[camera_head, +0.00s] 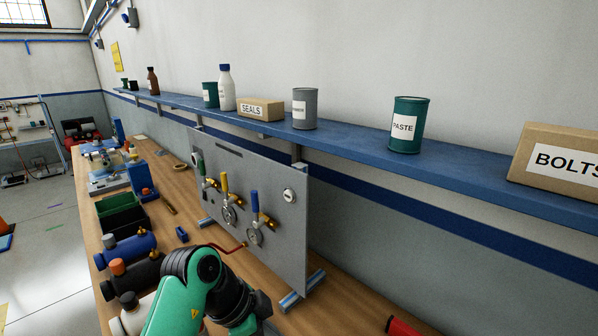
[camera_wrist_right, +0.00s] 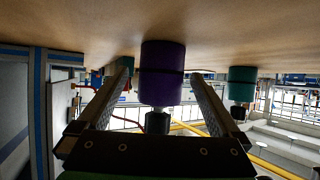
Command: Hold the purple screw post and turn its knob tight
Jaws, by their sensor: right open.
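The purple screw post (camera_wrist_right: 162,70) stands on the wooden bench, which fills the top of the right wrist view, so that picture looks upside down. A dark band runs around the post. Its dark knob (camera_wrist_right: 157,122) is on the end away from the bench. My right gripper (camera_wrist_right: 160,76) is open, with one finger on each side of the post in the picture; gaps show on both sides. Whether the post is fully between the fingertips in depth is unclear. The post is not visible in the head view. My left gripper is not in view.
A teal post (camera_wrist_right: 242,84) stands beside the purple one. In the head view, a grey valve panel (camera_head: 250,195) stands on the bench (camera_head: 180,222), with bins and cylinders to its left. A blue shelf (camera_head: 350,147) with cans and boxes runs along the wall.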

